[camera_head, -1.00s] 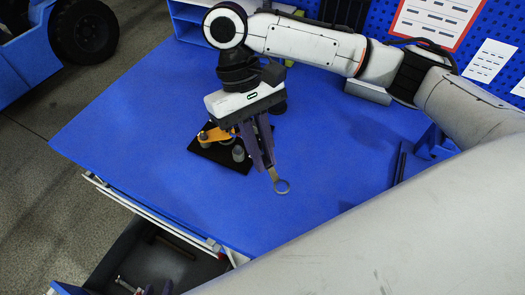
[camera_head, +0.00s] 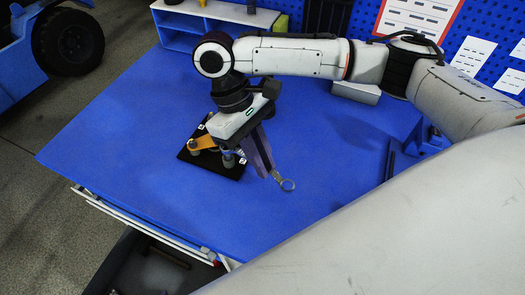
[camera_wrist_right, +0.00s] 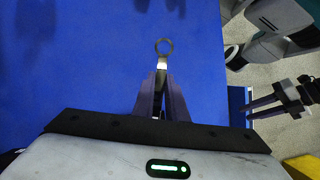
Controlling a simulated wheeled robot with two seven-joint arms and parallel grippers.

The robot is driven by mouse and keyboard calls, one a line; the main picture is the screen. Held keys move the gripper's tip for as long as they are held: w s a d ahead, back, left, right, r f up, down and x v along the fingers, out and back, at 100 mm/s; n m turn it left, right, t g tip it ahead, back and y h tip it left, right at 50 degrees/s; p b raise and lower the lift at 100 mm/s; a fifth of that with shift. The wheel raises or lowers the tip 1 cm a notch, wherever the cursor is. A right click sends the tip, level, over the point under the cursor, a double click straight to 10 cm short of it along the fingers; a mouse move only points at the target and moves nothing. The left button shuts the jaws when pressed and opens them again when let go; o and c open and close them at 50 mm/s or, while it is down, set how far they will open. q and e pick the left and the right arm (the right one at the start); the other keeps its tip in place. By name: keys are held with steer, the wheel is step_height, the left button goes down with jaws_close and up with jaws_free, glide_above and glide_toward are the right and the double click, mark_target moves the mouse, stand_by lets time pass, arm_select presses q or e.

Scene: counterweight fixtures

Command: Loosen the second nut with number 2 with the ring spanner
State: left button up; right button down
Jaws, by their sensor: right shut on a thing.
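My right gripper (camera_head: 266,170) is shut on the ring spanner (camera_head: 288,185), which sticks out beyond the fingertips with its ring end free over the blue table. In the right wrist view the spanner's ring (camera_wrist_right: 164,46) points away from the fingers (camera_wrist_right: 161,88). White tags on the plate are too small to read, so I cannot tell nut 2. My left gripper (camera_wrist_right: 264,106) appears open and empty at the right wrist view's right edge.
The blue table (camera_head: 320,150) is bare around the spanner. A blue-and-white shelf (camera_head: 180,35) stands at the back, with a grey box (camera_head: 355,92) to its right.

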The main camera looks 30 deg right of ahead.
steer(key=shift+f, duration=1.6)
stand_by(1.0)
stand_by(0.4)
steer(key=shift+w+d+n+t+h, duration=0.15)
steer(key=shift+w+d+n+h, duration=0.25)
steer(key=shift+d+n, duration=0.35)
steer(key=shift+w+d+n+t+h, duration=0.2)
steer(key=shift+w+d+n, duration=0.3)
steer(key=shift+n, duration=0.45)
steer(key=shift+s+r, duration=0.1)
steer(key=shift+r, duration=1.95)
steer(key=shift+r, duration=1.5)
steer(key=shift+f, duration=0.15)
